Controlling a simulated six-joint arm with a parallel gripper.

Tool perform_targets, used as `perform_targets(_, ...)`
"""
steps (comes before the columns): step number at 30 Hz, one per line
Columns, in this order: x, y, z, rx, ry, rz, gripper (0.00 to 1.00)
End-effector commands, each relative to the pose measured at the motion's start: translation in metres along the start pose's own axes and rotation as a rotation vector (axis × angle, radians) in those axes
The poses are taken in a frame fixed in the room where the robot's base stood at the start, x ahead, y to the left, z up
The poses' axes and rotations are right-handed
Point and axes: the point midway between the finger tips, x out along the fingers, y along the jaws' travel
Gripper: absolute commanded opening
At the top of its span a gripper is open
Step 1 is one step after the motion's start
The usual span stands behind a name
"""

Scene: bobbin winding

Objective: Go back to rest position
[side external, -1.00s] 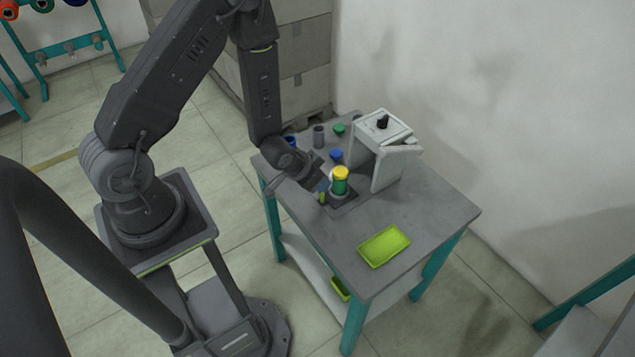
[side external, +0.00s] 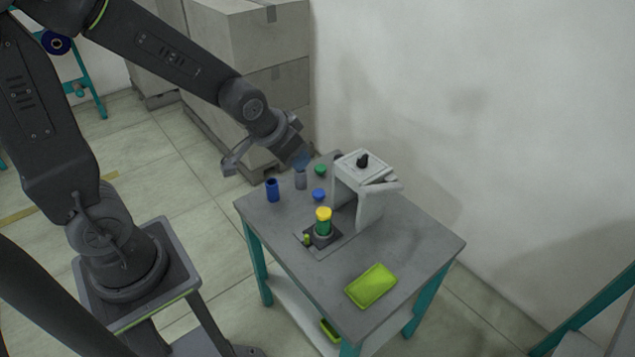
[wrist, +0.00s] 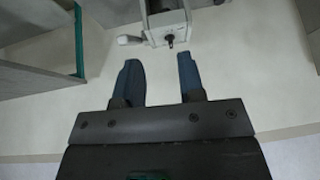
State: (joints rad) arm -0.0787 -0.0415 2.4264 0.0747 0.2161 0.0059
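My gripper (side external: 302,160) is raised above the back left part of the grey table in the side view. In the wrist view its two blue-grey fingers (wrist: 160,76) are apart with nothing between them. A green bobbin with a yellow top (side external: 323,222) stands upright on a dark base on the table, apart from my gripper. The pale box-shaped machine (side external: 367,208) with a black knob stands behind and right of it. Part of the machine also shows at the top of the wrist view (wrist: 166,20).
A blue cylinder (side external: 272,190), a grey cylinder (side external: 300,181), a small blue piece (side external: 319,194) and a green piece (side external: 320,170) stand toward the back of the table. A lime tray (side external: 371,287) lies at the front. Stacked grey boxes (side external: 250,40) stand behind my arm.

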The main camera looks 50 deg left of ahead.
Motion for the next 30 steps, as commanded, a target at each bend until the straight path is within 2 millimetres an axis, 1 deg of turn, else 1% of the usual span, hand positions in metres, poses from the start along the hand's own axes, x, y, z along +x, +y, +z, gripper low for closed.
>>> perform_targets(1,-0.023,0.002,-0.001,-0.002,0.009,0.002,0.36)
perform_targets(4,-0.061,0.007,0.005,-0.005,0.0,0.009,0.36)
perform_targets(6,-0.087,0.01,0.012,-0.008,-0.006,0.015,0.36)
perform_targets(9,-0.12,0.014,0.026,-0.011,-0.018,0.029,0.36)
perform_targets(12,-0.145,0.017,0.041,-0.011,-0.027,0.04,0.36)
perform_targets(15,-0.162,0.019,0.052,-0.011,-0.037,0.05,0.36)
perform_targets(18,-0.17,0.021,0.059,-0.01,-0.044,0.056,0.36)
perform_targets(30,-0.172,0.021,0.061,-0.01,-0.048,0.057,0.36)
